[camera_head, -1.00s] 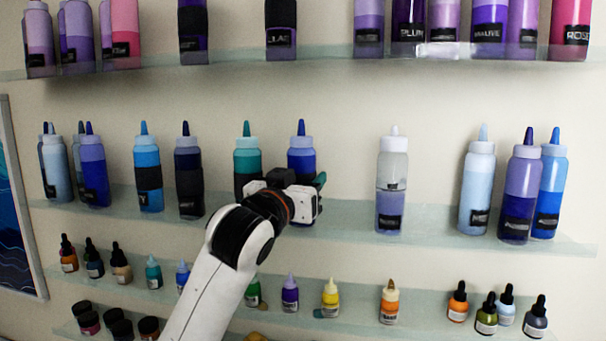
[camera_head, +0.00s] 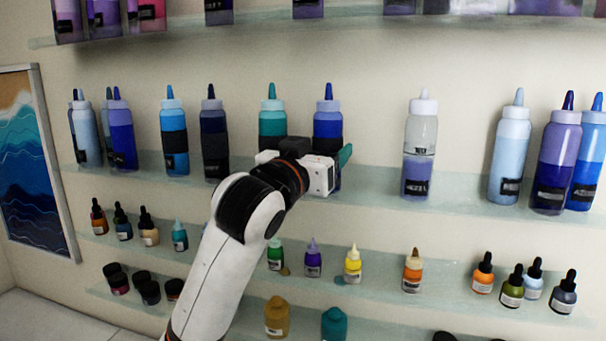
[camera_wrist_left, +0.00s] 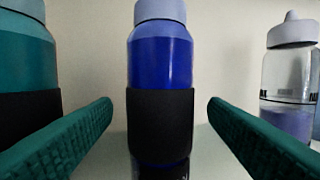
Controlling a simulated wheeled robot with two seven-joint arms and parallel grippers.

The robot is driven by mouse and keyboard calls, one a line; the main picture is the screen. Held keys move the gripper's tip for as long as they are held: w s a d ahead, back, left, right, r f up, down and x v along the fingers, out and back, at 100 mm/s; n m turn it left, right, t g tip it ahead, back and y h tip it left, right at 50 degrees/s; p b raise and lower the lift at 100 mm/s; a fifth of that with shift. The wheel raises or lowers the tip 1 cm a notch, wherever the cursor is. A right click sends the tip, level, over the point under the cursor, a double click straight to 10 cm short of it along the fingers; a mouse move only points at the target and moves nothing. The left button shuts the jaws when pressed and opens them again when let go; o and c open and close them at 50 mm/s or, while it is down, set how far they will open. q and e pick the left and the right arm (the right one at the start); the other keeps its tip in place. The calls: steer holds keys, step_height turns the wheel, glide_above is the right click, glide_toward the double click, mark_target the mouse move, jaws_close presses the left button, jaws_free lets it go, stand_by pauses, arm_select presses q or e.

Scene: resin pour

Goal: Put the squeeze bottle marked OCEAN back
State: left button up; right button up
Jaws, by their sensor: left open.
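A squeeze bottle with deep blue contents (camera_head: 328,124) and a black band stands upright on the middle glass shelf. It also fills the centre of the left wrist view (camera_wrist_left: 160,65). No OCEAN mark is readable on it; its lower label is mostly cut off there. My left gripper (camera_head: 326,165) is in front of it, largely hidden behind its own wrist in the head view. In the left wrist view its two teal fingers (camera_wrist_left: 160,112) are open, one on each side of the bottle, with gaps between. My right gripper is not in view.
A teal squeeze bottle (camera_head: 272,122) stands close on the left, and a half-clear bottle (camera_head: 420,140) farther right. The middle shelf (camera_head: 375,185) has bare room between the blue and half-clear bottles. Small dropper bottles stand on the shelf below (camera_head: 385,270).

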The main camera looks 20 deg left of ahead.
arm_select(q)
steer(key=b+v, duration=0.2)
steer(key=v, duration=0.6)
steer(key=shift+s, duration=0.2)
steer(key=shift+a, duration=0.1)
stand_by(0.8)
